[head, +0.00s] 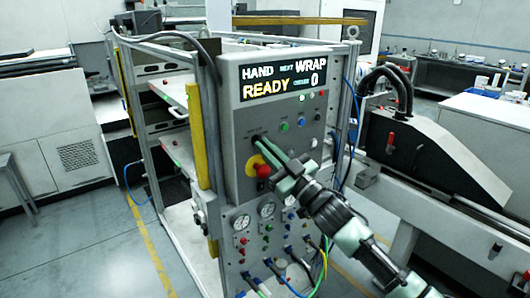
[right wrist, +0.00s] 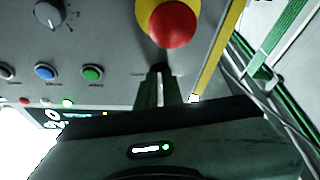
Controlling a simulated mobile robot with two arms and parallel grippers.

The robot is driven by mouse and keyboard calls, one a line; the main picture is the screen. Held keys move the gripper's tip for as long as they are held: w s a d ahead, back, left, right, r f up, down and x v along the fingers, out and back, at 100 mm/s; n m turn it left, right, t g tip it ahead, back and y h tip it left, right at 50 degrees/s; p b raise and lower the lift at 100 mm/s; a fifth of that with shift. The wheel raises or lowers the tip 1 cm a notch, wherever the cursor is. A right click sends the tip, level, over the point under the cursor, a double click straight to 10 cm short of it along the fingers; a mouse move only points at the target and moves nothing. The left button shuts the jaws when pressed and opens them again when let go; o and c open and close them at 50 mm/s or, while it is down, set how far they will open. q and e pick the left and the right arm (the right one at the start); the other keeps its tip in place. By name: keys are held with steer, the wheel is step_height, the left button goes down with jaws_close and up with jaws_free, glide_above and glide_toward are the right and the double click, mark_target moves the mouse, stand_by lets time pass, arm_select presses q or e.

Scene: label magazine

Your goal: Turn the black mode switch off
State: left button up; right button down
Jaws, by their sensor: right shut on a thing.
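The grey control panel (head: 240,125) faces me in the head view, with a lit display (head: 283,76) reading HAND, NEXT WRAP, READY and cycles 0. My right gripper (head: 263,145) reaches in from the lower right and is shut on the black mode switch (head: 256,139) on the panel's left half. In the right wrist view my right gripper's fingers (right wrist: 160,92) close around the dark switch (right wrist: 158,70). They hide most of it, so I cannot tell its turned position. My left gripper is not in view.
A red emergency button (head: 262,171) on a yellow base sits just below the switch, close to my fingers; it also shows in the right wrist view (right wrist: 172,25). Green (head: 284,127) and blue (head: 301,122) buttons sit to the right. Gauges (head: 267,210) and hoses are below.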

steer(key=n, duration=0.1)
steer(key=n+g, duration=0.1)
steer(key=shift+w+d+r+n+y, duration=0.1)
steer(key=shift+d+r+n+y, duration=0.05)
steer(key=shift+n+y, duration=0.25)
steer(key=n+g+p, duration=0.1)
steer(key=n+g, duration=0.1)
steer(key=n, duration=0.1)
steer(key=shift+d+r+n+y, duration=0.1)
steer(key=shift+r+n+y, duration=0.05)
steer(key=shift+n+y, duration=0.25)
steer(key=n+g, duration=0.1)
steer(key=n, duration=0.1)
steer(key=n+p, duration=0.1)
steer(key=n, duration=0.1)
steer(key=shift+w+r+g+p, duration=0.15)
steer(key=shift+g+p, duration=0.15)
steer(key=shift+g, duration=0.1)
steer(key=shift+d+n+g+p, duration=0.1)
steer(key=shift+n+g+p, duration=0.45)
steer(key=shift+n, duration=0.75)
steer(key=c, duration=1.6)
jaws_free()
steer(key=shift+o, duration=0.2)
